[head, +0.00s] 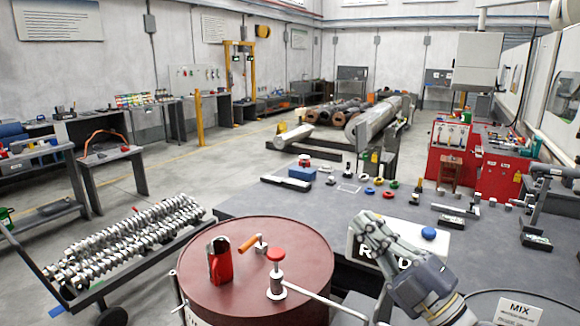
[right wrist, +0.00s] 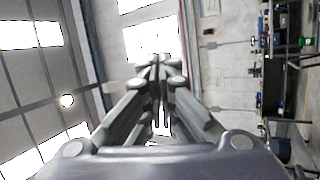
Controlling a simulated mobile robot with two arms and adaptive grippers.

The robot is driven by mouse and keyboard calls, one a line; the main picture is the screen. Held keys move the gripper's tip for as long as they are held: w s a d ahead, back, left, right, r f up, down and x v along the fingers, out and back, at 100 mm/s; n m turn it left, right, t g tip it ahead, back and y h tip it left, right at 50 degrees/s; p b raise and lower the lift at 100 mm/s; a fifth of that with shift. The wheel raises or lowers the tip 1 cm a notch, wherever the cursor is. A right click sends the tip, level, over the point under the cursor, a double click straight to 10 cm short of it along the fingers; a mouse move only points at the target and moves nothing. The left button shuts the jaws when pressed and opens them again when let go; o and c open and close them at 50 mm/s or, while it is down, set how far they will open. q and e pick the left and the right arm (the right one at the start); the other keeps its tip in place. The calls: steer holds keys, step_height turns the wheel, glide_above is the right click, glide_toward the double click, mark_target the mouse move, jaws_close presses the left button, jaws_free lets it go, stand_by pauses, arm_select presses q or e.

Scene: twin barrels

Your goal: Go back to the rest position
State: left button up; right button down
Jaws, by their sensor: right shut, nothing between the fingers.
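My right gripper (head: 366,226) is raised in front of the work table, to the right of the dark red barrel (head: 315,258). Its fingers are shut with nothing between them, and they point up and to the left. In the right wrist view the closed fingers (right wrist: 157,75) stand against the ceiling and wall. My left gripper is not in the head view.
The grey table (head: 320,215) holds several small parts. A cart of metal screws (head: 130,240) stands left.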

steer(key=s+d+f+m+g+h, duration=0.25)
steer(key=d+f+m+h, duration=0.6)
steer(key=f, duration=0.45)
steer(key=s+d+f+m+g+h, duration=0.1)
steer(key=s+d+f+m+h, duration=0.3)
steer(key=f+m+h, duration=0.7)
steer(key=s+a+f+m+g+y, duration=0.1)
steer(key=s+a+f+g+y, duration=0.15)
steer(key=s+f+g, duration=0.55)
steer(key=s+a+f+m+g+y, duration=0.1)
steer(key=s+a+f+g+y, duration=0.15)
steer(key=s+f, duration=1)
step_height(320, 180, down, 23)
steer(key=s+g, duration=0.2)
steer(key=s+d+f+g, duration=0.1)
steer(key=s+d+f, duration=0.1)
steer(key=s+f, duration=1.4)
steer(key=shift+s+d+f, duration=0.25)
steer(key=shift+s+d, duration=0.05)
steer(key=shift+s, duration=0.45)
steer(key=shift+n+h, duration=0.25)
